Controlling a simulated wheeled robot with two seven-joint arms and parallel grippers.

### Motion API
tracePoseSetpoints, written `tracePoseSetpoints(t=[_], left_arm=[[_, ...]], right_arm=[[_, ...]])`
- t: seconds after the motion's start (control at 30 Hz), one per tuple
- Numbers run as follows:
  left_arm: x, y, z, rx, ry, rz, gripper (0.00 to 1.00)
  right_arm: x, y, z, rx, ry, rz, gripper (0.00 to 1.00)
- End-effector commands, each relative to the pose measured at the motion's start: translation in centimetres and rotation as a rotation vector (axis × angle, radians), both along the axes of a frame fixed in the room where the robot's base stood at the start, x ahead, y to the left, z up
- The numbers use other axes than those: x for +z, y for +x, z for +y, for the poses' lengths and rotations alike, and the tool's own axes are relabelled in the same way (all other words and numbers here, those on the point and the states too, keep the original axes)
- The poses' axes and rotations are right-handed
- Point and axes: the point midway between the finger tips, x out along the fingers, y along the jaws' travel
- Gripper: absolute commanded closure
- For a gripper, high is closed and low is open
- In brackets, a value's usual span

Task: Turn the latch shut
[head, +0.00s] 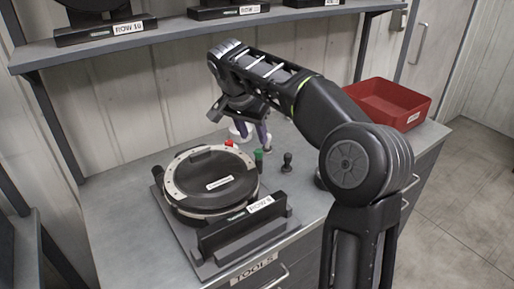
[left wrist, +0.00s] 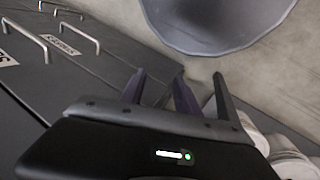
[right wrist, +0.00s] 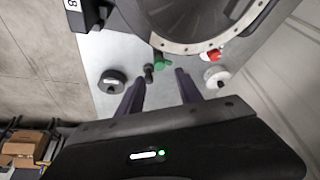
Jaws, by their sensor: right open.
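The seed meter is a round black housing (head: 210,183) with a pale bolted rim, seated on a dark stand labelled ROW 8 (head: 240,228). In the right wrist view part of the housing (right wrist: 185,12) shows at the top. A green piece (right wrist: 161,44) and a red piece (right wrist: 212,56) are at its rim; I cannot tell which is the latch. My right gripper (right wrist: 160,74) is open and empty, its fingers pointing toward the green piece and a small dark knob (right wrist: 149,72), apart from the housing. My left gripper (left wrist: 160,76) is open and empty, away from the bench.
A red bin (head: 390,103) stands at the bench's right end. A black disc (right wrist: 112,82) and a white knob (right wrist: 217,77) lie near the housing. A shelf (head: 180,42) with more labelled stands runs above. Bare bench (head: 125,190) lies left of the housing.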

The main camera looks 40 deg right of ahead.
Motion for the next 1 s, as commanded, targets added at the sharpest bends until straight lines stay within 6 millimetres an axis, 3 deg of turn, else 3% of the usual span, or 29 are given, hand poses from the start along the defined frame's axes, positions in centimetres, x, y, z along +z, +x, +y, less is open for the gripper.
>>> tracePoseSetpoints(t=[0.13, 0.5, 0.83, 1.0], left_arm=[[-0.6, 0.1, 0.0, 0.000, -0.002, -0.003, 0.62], [0.2, 0.0, 0.0, 0.000, 0.000, 0.000, 0.62], [0.1, 0.0, 0.0, 0.000, 0.000, 0.000, 0.62], [0.1, 0.0, 0.0, 0.000, 0.000, 0.000, 0.62]], right_arm=[[-2.0, 0.2, -0.7, -0.002, 0.001, 0.003, 0.57], [-6.2, 1.1, -2.3, 0.000, 0.000, 0.001, 0.57], [-6.6, 1.2, -2.5, -0.001, 0.001, -0.001, 0.58], [-6.6, 1.2, -2.5, 0.000, 0.000, -0.001, 0.72]])
